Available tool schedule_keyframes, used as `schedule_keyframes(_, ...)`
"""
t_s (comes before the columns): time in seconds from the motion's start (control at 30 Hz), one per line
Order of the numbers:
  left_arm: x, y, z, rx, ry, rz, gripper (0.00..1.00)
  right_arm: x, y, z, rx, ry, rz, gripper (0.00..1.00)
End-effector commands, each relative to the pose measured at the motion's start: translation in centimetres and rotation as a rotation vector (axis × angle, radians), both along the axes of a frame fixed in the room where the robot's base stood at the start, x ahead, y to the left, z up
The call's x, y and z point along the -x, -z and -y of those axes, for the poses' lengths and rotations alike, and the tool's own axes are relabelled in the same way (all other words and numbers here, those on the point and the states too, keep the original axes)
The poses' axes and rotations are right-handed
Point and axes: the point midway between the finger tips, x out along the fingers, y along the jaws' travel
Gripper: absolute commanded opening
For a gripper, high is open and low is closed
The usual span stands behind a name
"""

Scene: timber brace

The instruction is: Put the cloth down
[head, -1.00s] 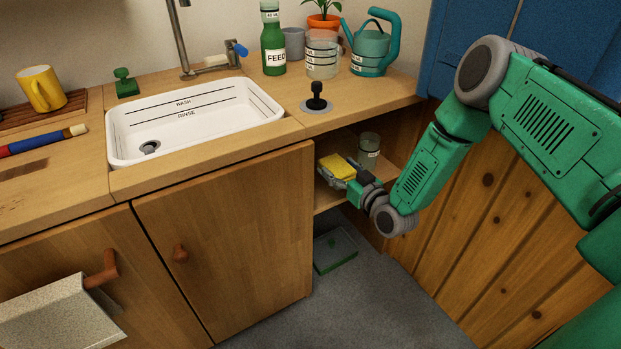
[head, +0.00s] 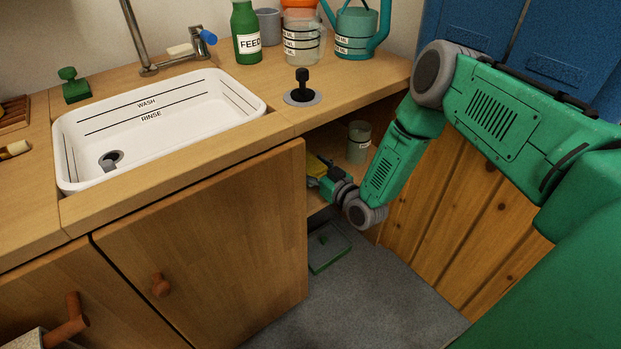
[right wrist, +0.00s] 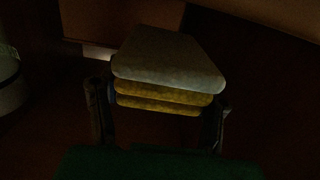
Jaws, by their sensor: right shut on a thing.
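The cloth (head: 316,166) shows in the head view as a small yellow patch inside the open cupboard under the counter, partly hidden by the cabinet front. In the dark right wrist view, the folded cloth (right wrist: 165,88) shows a pale grey top face above yellow layers. My right gripper (head: 322,180) reaches into the cupboard and is shut on the cloth. In the right wrist view its fingers (right wrist: 157,108) stand on either side of the layers. Whether the cloth touches the shelf cannot be told. My left gripper is not in view.
A clear jar (head: 359,142) stands on the cupboard shelf beside my right forearm. A green flat object (head: 329,249) lies on the floor below. A cabinet door (head: 205,245) and the plank wall (head: 440,200) flank the opening. The sink (head: 160,115) is above left.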

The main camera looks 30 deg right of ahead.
Motion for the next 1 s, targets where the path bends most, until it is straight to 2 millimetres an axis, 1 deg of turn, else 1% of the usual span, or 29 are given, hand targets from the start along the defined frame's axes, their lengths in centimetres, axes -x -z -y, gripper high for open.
schedule_keyframes(0.1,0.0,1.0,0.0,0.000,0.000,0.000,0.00,0.0,1.9,-0.2,0.002,-0.001,-0.001,0.23)
schedule_keyframes(0.2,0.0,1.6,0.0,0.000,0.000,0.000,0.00,0.0,3.2,-0.2,0.003,-0.001,-0.002,0.23)
schedule_keyframes(0.43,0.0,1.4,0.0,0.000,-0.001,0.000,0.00,0.0,3.2,0.0,0.000,0.000,-0.001,0.23)
schedule_keyframes(0.57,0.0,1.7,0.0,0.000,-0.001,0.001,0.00,0.0,3.6,-0.1,0.000,-0.001,-0.001,0.23)
schedule_keyframes(0.6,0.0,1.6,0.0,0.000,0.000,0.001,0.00,0.0,3.5,0.0,0.000,0.000,-0.001,0.71)
schedule_keyframes(0.63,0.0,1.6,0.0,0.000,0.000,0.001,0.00,0.0,3.4,0.0,0.000,0.000,-0.002,0.78)
schedule_keyframes(0.87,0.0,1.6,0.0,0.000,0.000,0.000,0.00,0.0,3.4,-0.1,0.001,0.000,-0.001,0.78)
schedule_keyframes(0.97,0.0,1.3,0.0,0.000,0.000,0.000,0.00,0.0,3.0,-0.1,0.001,0.000,-0.001,0.78)
schedule_keyframes(1.0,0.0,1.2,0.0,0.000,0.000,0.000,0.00,0.4,3.0,-0.1,0.000,0.000,-0.003,0.78)
